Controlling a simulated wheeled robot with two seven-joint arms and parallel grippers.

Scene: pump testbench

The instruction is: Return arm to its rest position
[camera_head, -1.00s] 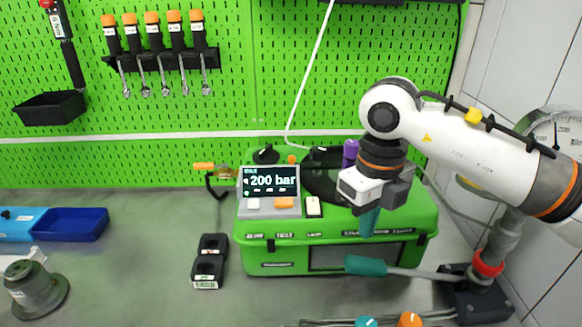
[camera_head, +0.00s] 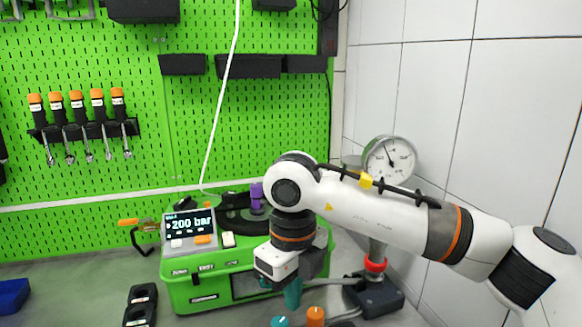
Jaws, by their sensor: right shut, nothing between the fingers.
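My right arm (camera_head: 385,216) comes in from the right. Its gripper (camera_head: 292,303) points down in front of the right part of the green pump case (camera_head: 212,292). Its teal fingers are together with nothing visible between them, and they look apart from the case, though depth is hard to judge. The gripper hides part of the case front and the teal lever handle (camera_head: 265,284). The case display (camera_head: 189,224) reads 200 bar. My left gripper is not in view.
A round pressure gauge (camera_head: 389,160) stands behind my right arm, its pipe with a red ring (camera_head: 375,264) below. Teal (camera_head: 279,322) and orange (camera_head: 315,316) knobs lie close below the gripper. A white tiled wall (camera_head: 420,90) bounds the right side. A black two-bay holder (camera_head: 140,305) stands left.

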